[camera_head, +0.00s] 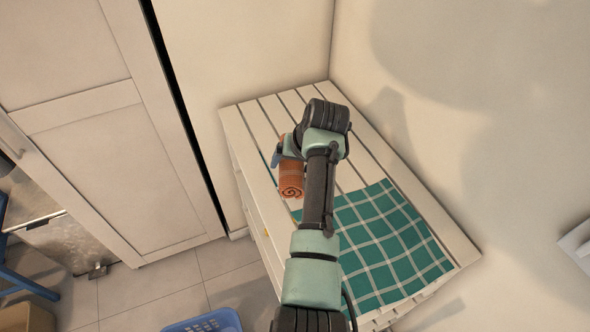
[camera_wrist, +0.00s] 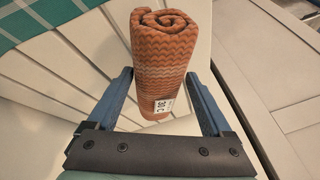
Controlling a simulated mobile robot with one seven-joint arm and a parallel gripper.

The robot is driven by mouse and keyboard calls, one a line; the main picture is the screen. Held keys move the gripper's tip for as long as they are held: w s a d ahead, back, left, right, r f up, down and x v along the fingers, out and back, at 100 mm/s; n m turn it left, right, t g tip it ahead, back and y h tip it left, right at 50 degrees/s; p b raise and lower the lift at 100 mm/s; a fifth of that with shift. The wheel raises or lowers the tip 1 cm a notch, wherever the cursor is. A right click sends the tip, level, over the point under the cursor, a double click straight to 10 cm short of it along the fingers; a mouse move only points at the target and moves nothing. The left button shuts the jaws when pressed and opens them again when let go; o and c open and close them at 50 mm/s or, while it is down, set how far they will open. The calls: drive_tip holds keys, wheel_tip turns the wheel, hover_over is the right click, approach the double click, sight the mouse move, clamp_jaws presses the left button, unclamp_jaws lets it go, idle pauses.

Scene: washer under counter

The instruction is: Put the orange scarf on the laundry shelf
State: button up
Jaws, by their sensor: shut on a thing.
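The orange scarf (camera_head: 291,180) is rolled up, with a zigzag pattern and a small white label. In the wrist view the scarf (camera_wrist: 158,62) stands between the two blue fingers of my gripper (camera_wrist: 158,100). My gripper (camera_head: 279,158) is shut on it, over the left side of a white slatted surface (camera_head: 262,118) in the head view. This slatted top looks like the laundry shelf. A green checked cloth (camera_head: 385,240) lies flat on its near right part. I cannot tell whether the scarf touches the slats. My arm hides part of the top.
A pale cabinet door (camera_head: 110,150) stands to the left. A wall rises behind and to the right of the slatted unit. A blue basket (camera_head: 205,322) and a metal bin (camera_head: 75,240) are on the floor at left. Bare slats show at the far end of the top.

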drive_tip(key=shift+f, duration=1.5)
drive_tip(key=shift+f, duration=0.2)
drive_tip(key=o, duration=1.2)
drive_tip(key=shift+o, duration=0.2)
drive_tip(key=shift+r, duration=0.1)
